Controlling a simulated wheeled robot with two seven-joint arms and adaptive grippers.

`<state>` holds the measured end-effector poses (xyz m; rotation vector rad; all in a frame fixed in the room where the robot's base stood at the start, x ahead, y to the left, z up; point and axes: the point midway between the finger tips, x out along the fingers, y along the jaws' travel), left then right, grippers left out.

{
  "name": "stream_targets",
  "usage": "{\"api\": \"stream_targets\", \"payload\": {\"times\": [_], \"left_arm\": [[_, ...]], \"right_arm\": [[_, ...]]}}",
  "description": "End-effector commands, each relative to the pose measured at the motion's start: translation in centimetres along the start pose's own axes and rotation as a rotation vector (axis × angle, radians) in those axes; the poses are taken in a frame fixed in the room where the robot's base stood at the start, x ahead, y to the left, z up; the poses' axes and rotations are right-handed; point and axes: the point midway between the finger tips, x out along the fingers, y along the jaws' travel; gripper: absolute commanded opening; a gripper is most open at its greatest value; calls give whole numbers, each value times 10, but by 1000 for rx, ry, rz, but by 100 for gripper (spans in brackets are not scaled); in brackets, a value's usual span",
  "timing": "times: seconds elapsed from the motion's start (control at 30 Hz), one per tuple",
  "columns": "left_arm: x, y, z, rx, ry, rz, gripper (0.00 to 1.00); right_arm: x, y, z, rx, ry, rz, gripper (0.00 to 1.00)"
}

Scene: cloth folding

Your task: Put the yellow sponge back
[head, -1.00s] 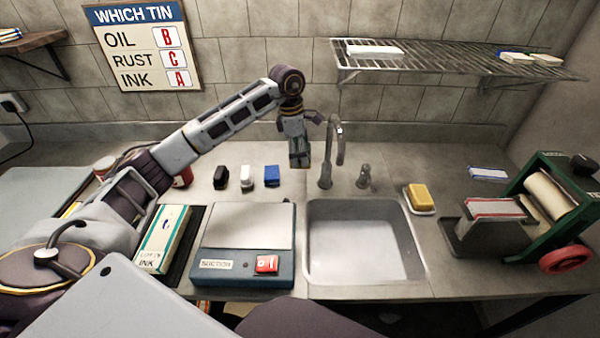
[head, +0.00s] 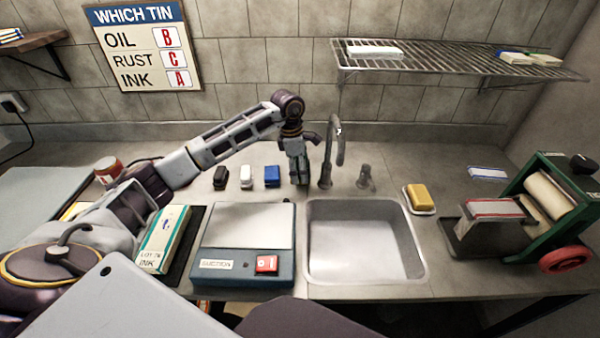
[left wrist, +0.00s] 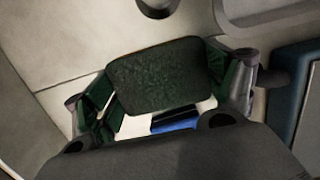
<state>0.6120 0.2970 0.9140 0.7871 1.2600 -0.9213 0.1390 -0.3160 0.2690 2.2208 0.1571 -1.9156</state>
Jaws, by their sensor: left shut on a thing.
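The yellow sponge (head: 419,196) lies on a small white dish (head: 431,212) on the counter, right of the sink. My left gripper (head: 301,180) is low over the counter behind the sink's left edge, left of the faucet and far from the sponge. It is shut on a dark green, rough-faced block (left wrist: 155,75), which fills the space between its fingers in the left wrist view. Whether the block touches the counter I cannot tell. My right gripper is not in view.
The faucet (head: 338,140) stands close right of my left gripper. Black (head: 221,177), white (head: 246,177) and blue (head: 272,176) blocks stand in a row to its left. The sink (head: 362,250) is empty. A green-framed roller machine (head: 550,205) stands at right, below a wire shelf (head: 450,65).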

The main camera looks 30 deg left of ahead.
Motion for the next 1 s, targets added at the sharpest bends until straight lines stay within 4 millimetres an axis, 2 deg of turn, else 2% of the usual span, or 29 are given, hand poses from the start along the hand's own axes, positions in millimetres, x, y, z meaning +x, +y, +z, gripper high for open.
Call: {"api": "stream_targets", "payload": {"times": [0.2,0.73,0.77,0.8,0.9,1.0], "left_arm": [[18,0,-3,0,0,0,61],[22,0,-3,0,0,1,61],[22,0,-3,0,0,1,85],[22,0,-3,0,0,1,90],[22,0,-3,0,0,1,100],[22,0,-3,0,0,1,100]], "right_arm": [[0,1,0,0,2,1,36],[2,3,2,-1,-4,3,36],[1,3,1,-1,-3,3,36],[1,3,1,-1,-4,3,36],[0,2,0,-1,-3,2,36],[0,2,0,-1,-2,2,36]]}}
